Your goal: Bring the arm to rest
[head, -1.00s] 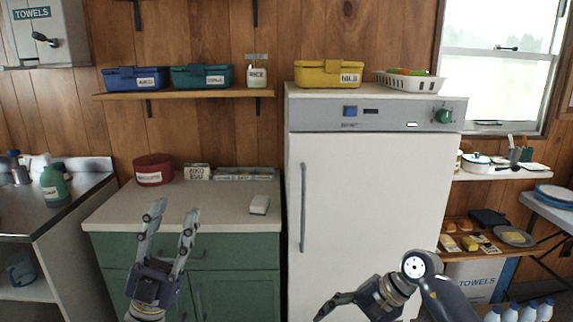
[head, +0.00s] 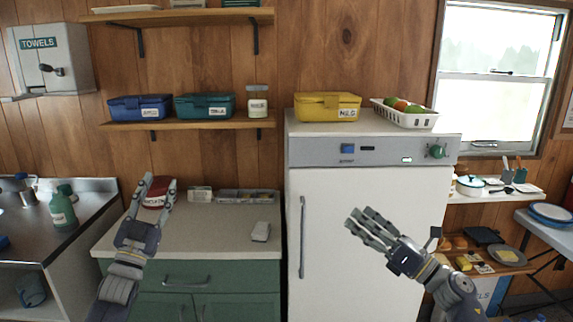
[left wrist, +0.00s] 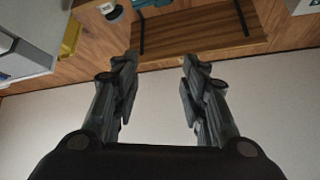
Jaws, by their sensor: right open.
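My left gripper (head: 156,188) is raised at the left of the head view, in front of the counter and the red tin. Its fingers point up and stand apart, with nothing between them. In the left wrist view the same gripper (left wrist: 160,65) shows two parted fingers with an empty gap. My right gripper (head: 366,226) is in front of the white fridge door, pointing up and left, open and holding nothing.
The white fridge (head: 345,265) stands in the middle, with a yellow box (head: 327,107) and a white basket (head: 404,115) on top. The counter (head: 215,232) bears a red tin (head: 157,196) and a small white object (head: 261,231). A wall shelf (head: 190,124) holds lunch boxes.

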